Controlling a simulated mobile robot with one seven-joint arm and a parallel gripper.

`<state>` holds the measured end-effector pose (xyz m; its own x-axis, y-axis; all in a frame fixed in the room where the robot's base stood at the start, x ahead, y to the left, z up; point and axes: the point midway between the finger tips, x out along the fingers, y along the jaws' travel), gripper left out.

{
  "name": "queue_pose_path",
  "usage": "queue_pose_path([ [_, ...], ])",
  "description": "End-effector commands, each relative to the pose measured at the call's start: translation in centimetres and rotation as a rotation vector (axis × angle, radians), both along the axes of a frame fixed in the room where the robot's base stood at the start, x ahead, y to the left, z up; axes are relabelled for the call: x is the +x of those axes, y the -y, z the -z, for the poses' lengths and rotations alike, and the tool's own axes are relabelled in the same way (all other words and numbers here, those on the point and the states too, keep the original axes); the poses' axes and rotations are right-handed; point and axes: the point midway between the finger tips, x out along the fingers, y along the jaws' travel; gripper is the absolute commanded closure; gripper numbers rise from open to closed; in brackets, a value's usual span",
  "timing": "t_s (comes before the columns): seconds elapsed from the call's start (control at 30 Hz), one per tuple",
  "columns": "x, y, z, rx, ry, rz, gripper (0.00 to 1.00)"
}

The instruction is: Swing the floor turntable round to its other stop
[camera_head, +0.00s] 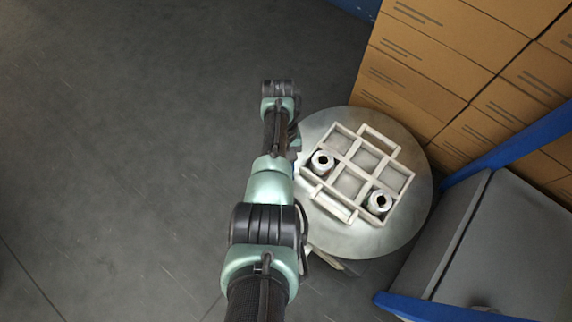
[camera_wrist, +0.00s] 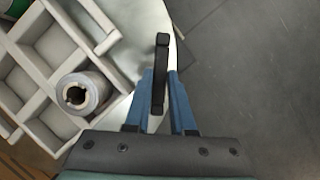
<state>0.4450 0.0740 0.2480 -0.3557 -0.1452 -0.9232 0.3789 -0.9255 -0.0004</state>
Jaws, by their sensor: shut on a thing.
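The floor turntable (camera_head: 415,225) is a round grey-white disc at the right of the head view, and its pale rim (camera_wrist: 155,25) shows in the wrist view. A black upright handle (camera_wrist: 161,50) stands at the disc's edge. My gripper (camera_wrist: 159,80), with blue fingers, is shut on this handle, one finger on each side. In the head view my arm hides the handle and most of the gripper at the disc's left edge.
On the disc lies a light crate with compartments (camera_head: 361,138), holding two metal rolls (camera_head: 322,162) (camera_head: 380,202). Stacked cardboard boxes (camera_head: 440,50) stand close behind. A blue-framed grey machine (camera_head: 500,245) is at right. The dark floor (camera_head: 120,150) at left is clear.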

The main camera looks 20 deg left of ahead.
Motion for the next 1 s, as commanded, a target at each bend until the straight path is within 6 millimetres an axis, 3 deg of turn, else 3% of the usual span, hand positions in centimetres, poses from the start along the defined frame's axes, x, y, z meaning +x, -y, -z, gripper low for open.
queue_pose_path([
  [0.53, 0.55, -0.26, -0.03, 0.005, 0.011, 0.017, 1.00],
  [0.57, 0.55, -0.26, -0.04, 0.005, 0.011, 0.017, 0.74],
  [0.7, 0.45, -0.21, -0.02, 0.003, 0.008, 0.016, 0.49],
  [1.0, 0.36, -0.14, -0.10, 0.001, 0.004, 0.015, 0.47],
])
